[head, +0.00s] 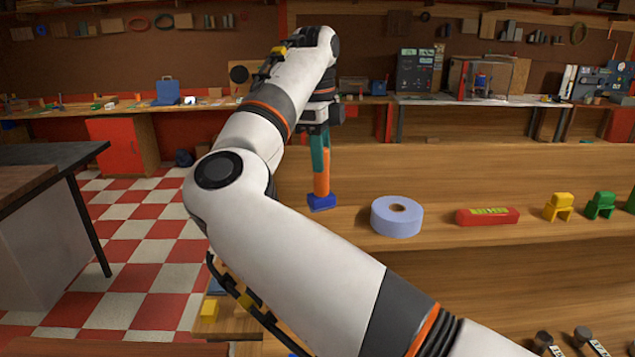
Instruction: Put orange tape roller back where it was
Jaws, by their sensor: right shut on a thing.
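My right gripper (318,138) points down at the left end of a wooden shelf, partly hidden behind my own forearm and wrist. It is shut on the orange tape roller (321,186), which hangs upright below it. The roller shows an orange middle and a blue lower end, with a teal part above near the fingers. Its blue end is at or just above the shelf top (455,225); I cannot tell whether it touches. My left gripper is not in view.
Right of the roller on the shelf are a pale blue tape roll (397,217), a red box (487,216), a yellow clip-like piece (558,207) and a green one (600,205). A lower shelf holds small dark-topped things (583,336). A dark-topped table (50,155) stands left.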

